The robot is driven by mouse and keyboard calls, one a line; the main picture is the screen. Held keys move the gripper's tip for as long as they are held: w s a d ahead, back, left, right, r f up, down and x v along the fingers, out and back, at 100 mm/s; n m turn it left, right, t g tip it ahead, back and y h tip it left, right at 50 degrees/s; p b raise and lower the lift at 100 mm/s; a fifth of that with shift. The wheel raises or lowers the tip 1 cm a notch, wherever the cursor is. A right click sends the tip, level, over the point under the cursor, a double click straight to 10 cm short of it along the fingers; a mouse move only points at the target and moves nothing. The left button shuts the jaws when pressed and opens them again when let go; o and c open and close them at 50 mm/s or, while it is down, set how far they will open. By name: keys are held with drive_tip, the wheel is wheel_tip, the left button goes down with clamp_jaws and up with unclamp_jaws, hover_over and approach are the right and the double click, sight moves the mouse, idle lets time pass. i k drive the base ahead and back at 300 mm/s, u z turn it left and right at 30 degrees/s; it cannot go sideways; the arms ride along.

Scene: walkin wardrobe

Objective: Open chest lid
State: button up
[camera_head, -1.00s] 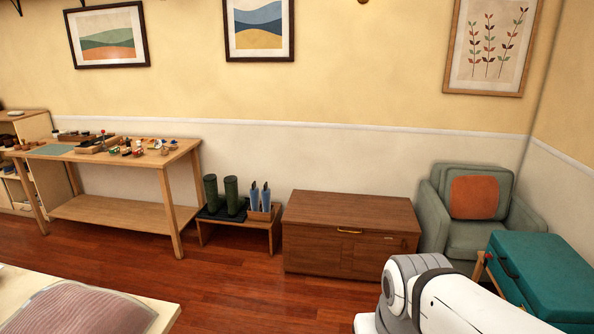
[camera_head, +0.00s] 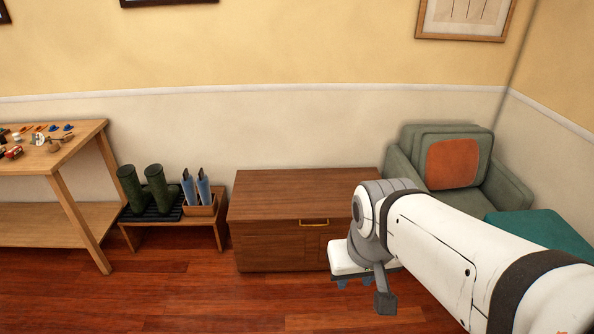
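The wooden chest (camera_head: 290,205) stands against the back wall, right of the middle. Its brown lid lies flat and shut on the body. A brass handle (camera_head: 314,222) sits at the front edge of the lid. My white arm reaches in from the right and hides the chest's right front part. My gripper (camera_head: 355,282) is small and partly hidden at the end of the arm, in front of the chest's lower right front in the picture. It looks apart from the handle. I cannot tell whether its fingers are open or shut.
A low bench (camera_head: 175,222) with green boots (camera_head: 146,188) stands left of the chest. A work table (camera_head: 72,160) is further left. A green armchair (camera_head: 400,172) and a teal case (camera_head: 545,232) are at right. The wood floor before the chest is clear.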

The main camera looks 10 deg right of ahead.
sight(296, 195)
drive_tip(key=z, duration=0.05)
drive_tip(key=i, duration=1.1)
drive_tip(key=z, duration=0.15)
